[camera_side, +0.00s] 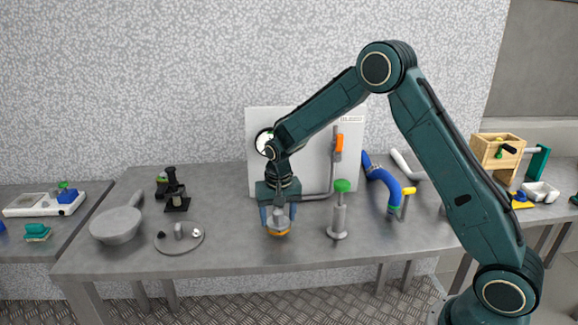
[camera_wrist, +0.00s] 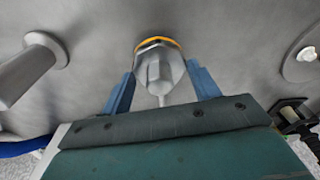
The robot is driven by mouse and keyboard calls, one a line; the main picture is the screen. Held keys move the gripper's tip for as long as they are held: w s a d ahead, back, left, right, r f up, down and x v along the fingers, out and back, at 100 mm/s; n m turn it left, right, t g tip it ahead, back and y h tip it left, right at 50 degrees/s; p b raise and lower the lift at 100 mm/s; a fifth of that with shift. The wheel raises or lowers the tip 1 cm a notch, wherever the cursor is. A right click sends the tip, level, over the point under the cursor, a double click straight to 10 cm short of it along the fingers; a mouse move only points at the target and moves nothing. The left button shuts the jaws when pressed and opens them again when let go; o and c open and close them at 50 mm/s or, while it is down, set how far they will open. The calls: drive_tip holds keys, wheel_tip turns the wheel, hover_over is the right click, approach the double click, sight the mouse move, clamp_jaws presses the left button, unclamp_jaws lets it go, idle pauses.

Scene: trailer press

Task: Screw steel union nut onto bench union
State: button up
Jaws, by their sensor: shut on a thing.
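The steel union nut is a grey faceted piece (camera_wrist: 157,70) between the two blue fingers of my gripper (camera_wrist: 162,82) in the wrist view. A thin stem shows below it in that picture. An orange ring (camera_wrist: 158,42) sits at its far end, against the grey bench. In the side view my gripper (camera_side: 278,214) points down over the bench, shut on the grey nut (camera_side: 279,221), with the orange ring (camera_side: 279,233) just under it. The bench union is mostly hidden behind the nut and fingers. I cannot tell how far the threads engage.
A grey post with a green top (camera_side: 340,212) stands close to the right. A round grey plate (camera_side: 180,238) and a grey pan (camera_side: 117,226) lie to the left. A white panel (camera_side: 300,130) stands behind, and a blue bent pipe (camera_side: 382,182) is at back right. The bench front (camera_side: 250,258) is clear.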

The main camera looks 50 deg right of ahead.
drive_tip(key=shift+m, duration=1.4)
drive_tip(key=o, duration=1.1)
drive_tip(key=n, duration=0.3)
drive_tip(key=shift+n, duration=1.5)
drive_tip(key=shift+n, duration=0.3)
